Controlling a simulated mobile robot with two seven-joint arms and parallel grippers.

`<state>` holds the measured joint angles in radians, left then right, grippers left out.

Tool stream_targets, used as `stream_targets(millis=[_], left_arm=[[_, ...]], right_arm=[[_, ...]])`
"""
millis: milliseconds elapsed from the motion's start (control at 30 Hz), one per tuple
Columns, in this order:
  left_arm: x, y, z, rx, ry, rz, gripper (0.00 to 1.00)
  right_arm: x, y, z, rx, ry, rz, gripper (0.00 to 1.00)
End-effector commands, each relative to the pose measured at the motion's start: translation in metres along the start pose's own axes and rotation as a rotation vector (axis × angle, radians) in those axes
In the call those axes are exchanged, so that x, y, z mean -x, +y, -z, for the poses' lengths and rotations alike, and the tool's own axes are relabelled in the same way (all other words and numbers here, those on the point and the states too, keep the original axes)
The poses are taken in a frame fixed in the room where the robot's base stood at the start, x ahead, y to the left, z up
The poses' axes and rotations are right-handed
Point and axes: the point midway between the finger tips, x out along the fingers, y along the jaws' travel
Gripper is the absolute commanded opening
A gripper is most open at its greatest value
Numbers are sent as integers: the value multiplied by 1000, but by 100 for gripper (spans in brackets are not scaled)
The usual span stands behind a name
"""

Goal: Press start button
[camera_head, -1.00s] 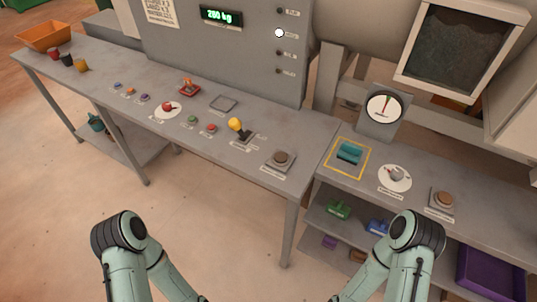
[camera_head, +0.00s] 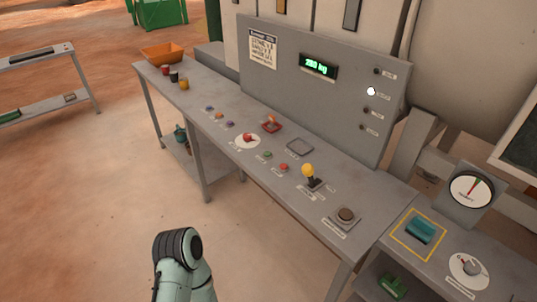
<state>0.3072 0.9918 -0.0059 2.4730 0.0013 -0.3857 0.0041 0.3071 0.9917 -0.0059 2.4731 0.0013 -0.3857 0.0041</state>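The control table (camera_head: 195,104) runs from the upper left to the lower right. Near its middle are a small green button (camera_head: 267,154) and a small red button (camera_head: 284,167), each with a label too small to read. A larger brown round button (camera_head: 345,214) on a square base sits at the table's right end. Which one is marked start cannot be read. My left arm shows at the bottom, but its gripper is not visible. My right arm and gripper are out of view.
A yellow-knobbed lever (camera_head: 309,173) stands near the red button. A red knob on a white dial (camera_head: 247,140) and a red switch (camera_head: 270,123) are farther left. The upright panel (camera_head: 340,95) rises behind. Floor in front is clear.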

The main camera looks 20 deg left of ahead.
Motion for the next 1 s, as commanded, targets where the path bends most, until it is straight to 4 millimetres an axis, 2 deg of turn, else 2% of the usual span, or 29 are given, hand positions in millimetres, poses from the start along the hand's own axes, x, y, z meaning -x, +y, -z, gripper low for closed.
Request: stream_targets(millis=[300,333,400,467,1000], left_arm=[[0,0,0,0,0,0,43],[0,0,0,0,0,0,39],[0,0,0,0,0,0,16],[0,0,0,0,0,0,0],[0,0,0,0,0,0,0]], right_arm=[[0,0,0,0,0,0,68],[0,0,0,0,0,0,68],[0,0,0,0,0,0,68],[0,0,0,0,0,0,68],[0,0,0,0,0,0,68]])
